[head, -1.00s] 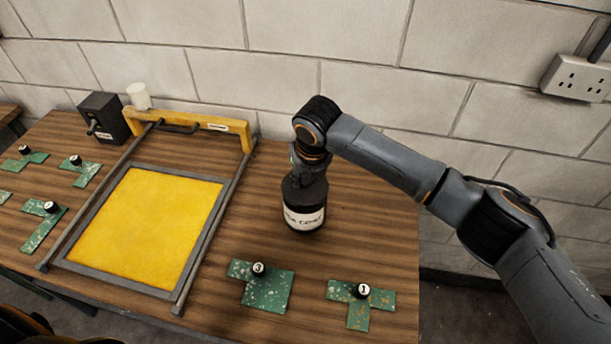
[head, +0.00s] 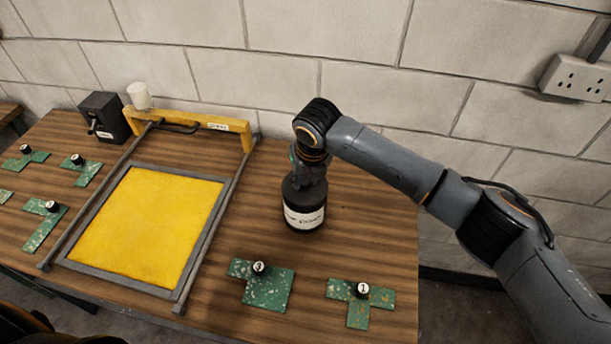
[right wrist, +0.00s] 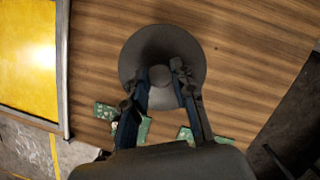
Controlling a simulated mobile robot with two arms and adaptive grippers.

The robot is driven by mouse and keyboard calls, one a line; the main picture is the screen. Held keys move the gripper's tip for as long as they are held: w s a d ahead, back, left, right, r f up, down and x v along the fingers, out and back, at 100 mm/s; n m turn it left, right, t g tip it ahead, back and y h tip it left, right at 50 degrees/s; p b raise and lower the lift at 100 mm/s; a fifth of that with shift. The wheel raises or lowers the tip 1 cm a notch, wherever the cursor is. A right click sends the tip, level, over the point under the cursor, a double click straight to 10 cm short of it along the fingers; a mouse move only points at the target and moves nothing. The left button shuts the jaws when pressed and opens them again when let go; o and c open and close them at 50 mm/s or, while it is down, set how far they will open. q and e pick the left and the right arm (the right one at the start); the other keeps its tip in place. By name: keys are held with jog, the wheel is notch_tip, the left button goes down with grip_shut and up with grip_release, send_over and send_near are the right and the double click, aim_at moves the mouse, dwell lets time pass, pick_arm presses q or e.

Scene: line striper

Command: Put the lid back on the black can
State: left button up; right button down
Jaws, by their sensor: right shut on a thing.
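The black can (head: 304,217), with a white label, stands upright on the wooden table right of the yellow frame. My right gripper (right wrist: 161,82) points down over it and is shut on the knob of the dark round lid (right wrist: 163,45). The lid covers the can's mouth from above in the right wrist view. In the head view my right wrist and the dark can top run together, so I cannot tell whether the lid is fully seated. My left gripper is not in view.
The yellow framed screen (head: 147,230) with its yellow bar (head: 190,119) lies left of the can. Green plates with numbered black knobs (head: 268,285) (head: 361,303) lie in front. A black box (head: 104,118) and white cup (head: 139,95) stand at the back left. The table right of the can is clear.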

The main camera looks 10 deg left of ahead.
dwell(0.4)
jog(key=c, duration=1)
grip_release()
jog(key=shift+o, duration=0.4)
jog(key=o, duration=0.4)
jog(key=shift+r, duration=0.15)
jog(key=shift+r+p, duration=2.1)
jog(key=shift+r, duration=0.15)
jog(key=shift+r+p, duration=0.35)
jog(key=shift+r, duration=0.8)
